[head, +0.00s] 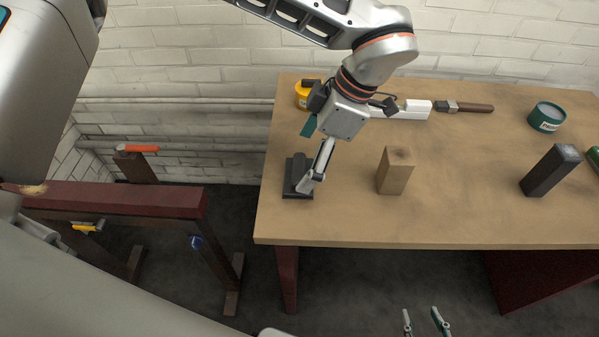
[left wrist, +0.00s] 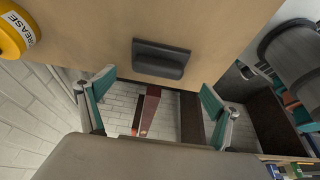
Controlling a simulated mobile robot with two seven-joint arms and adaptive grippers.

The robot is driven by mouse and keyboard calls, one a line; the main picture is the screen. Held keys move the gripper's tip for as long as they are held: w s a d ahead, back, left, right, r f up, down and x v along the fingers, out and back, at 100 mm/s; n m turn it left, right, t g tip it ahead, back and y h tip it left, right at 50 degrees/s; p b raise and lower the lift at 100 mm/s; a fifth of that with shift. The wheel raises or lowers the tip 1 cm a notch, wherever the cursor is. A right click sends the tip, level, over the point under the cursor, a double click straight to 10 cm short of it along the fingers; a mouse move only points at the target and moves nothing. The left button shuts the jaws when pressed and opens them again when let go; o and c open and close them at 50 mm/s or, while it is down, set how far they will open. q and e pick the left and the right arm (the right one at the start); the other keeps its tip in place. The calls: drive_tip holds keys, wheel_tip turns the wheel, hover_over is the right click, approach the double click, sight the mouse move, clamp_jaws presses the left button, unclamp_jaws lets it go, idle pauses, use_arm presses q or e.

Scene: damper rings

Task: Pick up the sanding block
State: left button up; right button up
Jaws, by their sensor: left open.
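A low dark grey block with a raised ridge, which looks like the sanding block (head: 297,176), lies near the table's left end. In the left wrist view the dark block (left wrist: 162,58) lies ahead of the fingers, near the table edge. My left gripper (head: 307,158) is open and empty. In the head view its far finger is left of the wrist and its near finger partly covers the block; I cannot tell whether it touches. The left wrist view shows both teal-padded fingers (left wrist: 157,82) wide apart. My right gripper (head: 423,318) is open and empty in front of the table.
A wooden block (head: 394,172) stands right of the sanding block. A tall dark block (head: 549,171) and a green tin (head: 546,118) are further right. A yellow grease tin (head: 302,96) and a brown-handled tool (head: 474,108) are behind. A red-brown rack (head: 130,198) stands left of the table.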

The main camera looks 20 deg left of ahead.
sight(298, 166)
use_arm(q)
drive_tip(key=x, duration=0.4)
drive_tip(key=shift+w, duration=0.25)
drive_tip(key=shift+a+f+b, duration=0.15)
drive_tip(key=shift+f+b, duration=0.15)
drive_tip(key=shift+f, duration=0.1)
drive_tip(key=shift+c, duration=0.8)
drive_tip(key=c, duration=1.1)
drive_tip(key=shift+r, duration=0.1)
drive_tip(key=shift+r, duration=0.55)
wheel_tip(298, 166, up, 19)
drive_tip(key=p, duration=0.3)
